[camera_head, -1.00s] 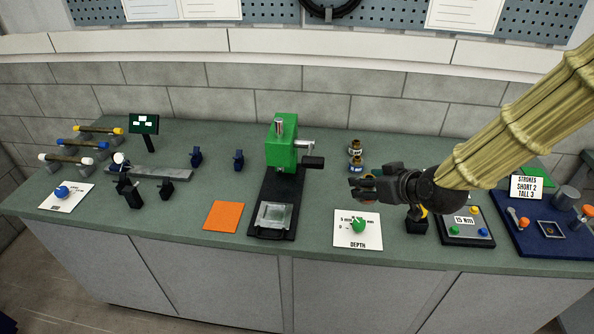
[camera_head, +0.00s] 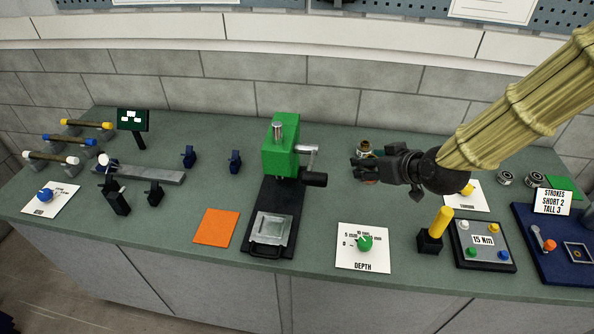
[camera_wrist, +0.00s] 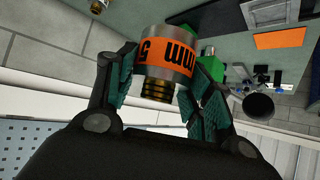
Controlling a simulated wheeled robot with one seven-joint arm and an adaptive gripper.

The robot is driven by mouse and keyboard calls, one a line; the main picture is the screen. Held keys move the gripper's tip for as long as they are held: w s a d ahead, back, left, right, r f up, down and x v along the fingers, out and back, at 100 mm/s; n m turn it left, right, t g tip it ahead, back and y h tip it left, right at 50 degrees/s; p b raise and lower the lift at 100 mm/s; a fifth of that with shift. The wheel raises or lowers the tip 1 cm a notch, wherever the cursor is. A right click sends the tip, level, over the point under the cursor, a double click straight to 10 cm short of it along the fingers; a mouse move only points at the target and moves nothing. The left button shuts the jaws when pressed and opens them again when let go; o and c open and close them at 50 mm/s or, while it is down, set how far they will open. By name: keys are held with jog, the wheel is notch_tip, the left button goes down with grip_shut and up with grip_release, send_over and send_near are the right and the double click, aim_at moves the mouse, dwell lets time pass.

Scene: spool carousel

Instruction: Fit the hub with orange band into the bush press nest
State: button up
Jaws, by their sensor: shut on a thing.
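The hub with the orange band (camera_wrist: 165,68) is a silver cylinder with a brass-coloured ridged stem, and dark lettering shows on the band. My gripper (camera_wrist: 168,75) is shut on it, with a teal pad on each side. In the head view my gripper (camera_head: 365,172) is above the bench, right of the green bush press (camera_head: 281,150), and the held hub is mostly hidden by the fingers. The press has a black base with a pale square plate (camera_head: 270,229) at its front. The hub is apart from the press. I cannot make out the nest opening.
Another hub (camera_head: 365,148) stands just behind my gripper. A depth card with a green knob (camera_head: 365,243) lies in front. A yellow-handled tool (camera_head: 440,224) stands at right. An orange mat (camera_head: 216,228) lies left of the press. Bench between mat and rail is clear.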

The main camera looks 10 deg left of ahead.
jog(key=shift+w+a+f+b, duration=0.25)
jog(key=shift+w+f+b, duration=0.1)
jog(key=shift+f, duration=0.55)
jog(key=shift+s+d+f+b, duration=0.3)
jog(key=shift+s+b, duration=0.25)
jog(key=shift+b, duration=0.3)
jog(key=shift+f+b, duration=0.3)
jog(key=f+b, duration=0.3)
jog(key=f, duration=0.1)
jog(key=f+b, duration=0.3)
jog(key=f, duration=0.2)
jog(key=f+b, duration=0.3)
jog(key=f, duration=0.1)
jog(key=shift+w+f, duration=0.25)
jog(key=shift+f, duration=0.15)
jog(key=p, duration=0.5)
send_over(352, 190)
jog(key=shift+s+f, duration=0.2)
jog(key=shift+f, duration=0.55)
jog(key=shift+w+f+p, duration=0.1)
jog(key=shift+w+p, duration=0.1)
jog(key=shift+p, duration=0.1)
jog(key=shift+f+p, duration=0.8)
jog(key=shift+f, duration=0.95)
